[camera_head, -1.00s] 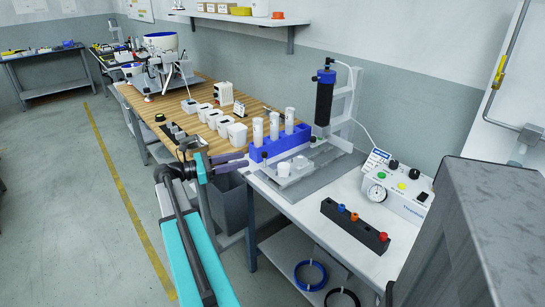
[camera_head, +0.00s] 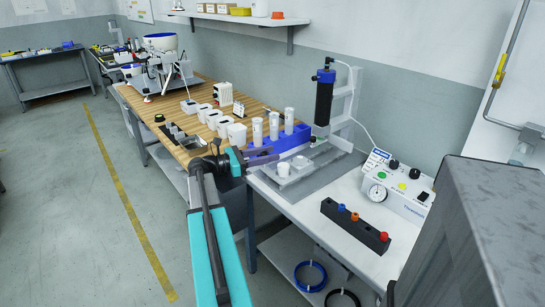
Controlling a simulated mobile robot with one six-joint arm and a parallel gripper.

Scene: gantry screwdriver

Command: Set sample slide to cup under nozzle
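A black dispenser cylinder with a blue top (camera_head: 324,92) stands upright on a clear frame at the back, its nozzle end pointing down. Below it lies a grey plate (camera_head: 300,186) with a clear slide-like piece (camera_head: 318,152) on it. A small white cup (camera_head: 283,169) sits at the plate's left side, and a second white piece (camera_head: 301,163) is beside it. My gripper (camera_head: 277,156) reaches in from the left at the plate's left end. Its two purple fingers look apart, with nothing clearly held between them. The fingers hide part of the plate's left end; contact cannot be told.
A blue rack (camera_head: 292,138) with several white tubes stands just behind the fingers. A control box (camera_head: 397,187) with a gauge and a black block (camera_head: 355,226) with coloured knobs stand to the right. The white bench (camera_head: 300,212) is bare at front left. A grey cabinet (camera_head: 470,230) fills the right.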

